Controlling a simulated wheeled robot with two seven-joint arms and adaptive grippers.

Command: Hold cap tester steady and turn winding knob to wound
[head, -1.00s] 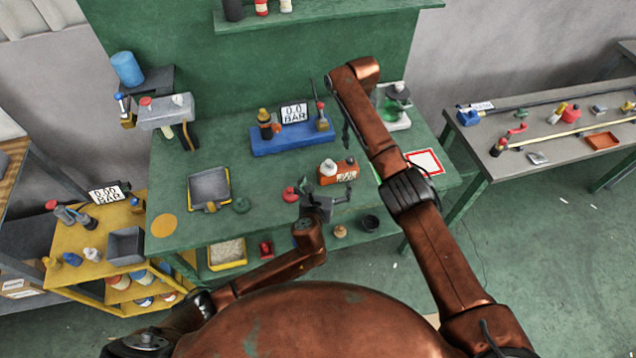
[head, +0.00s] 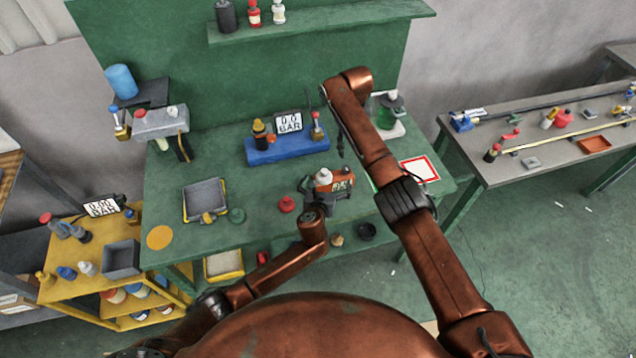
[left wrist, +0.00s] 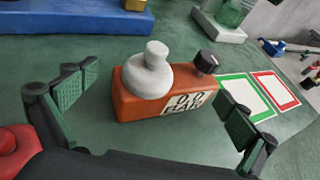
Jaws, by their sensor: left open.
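The cap tester is an orange block (head: 343,181) on the green bench. In the left wrist view it (left wrist: 135,104) stands upright with a rounded white piece (left wrist: 149,78) on top, a black knob (left wrist: 206,63) at its right end and a label reading 0.0 BAR. My left gripper (head: 325,194) is open at the block's near side. In the left wrist view its fingers (left wrist: 158,98) are spread to either side of the block, with gaps visible. My right gripper (head: 341,145) hangs above the bench beyond the tester, seen edge-on; its jaws cannot be made out.
A red knob-like piece (head: 287,204) lies left of the tester. Behind is a blue stand (head: 288,149) with a gauge. A grey tray (head: 205,200) sits left, and a red-bordered card (head: 420,169) right. My right arm crosses the bench's right side.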

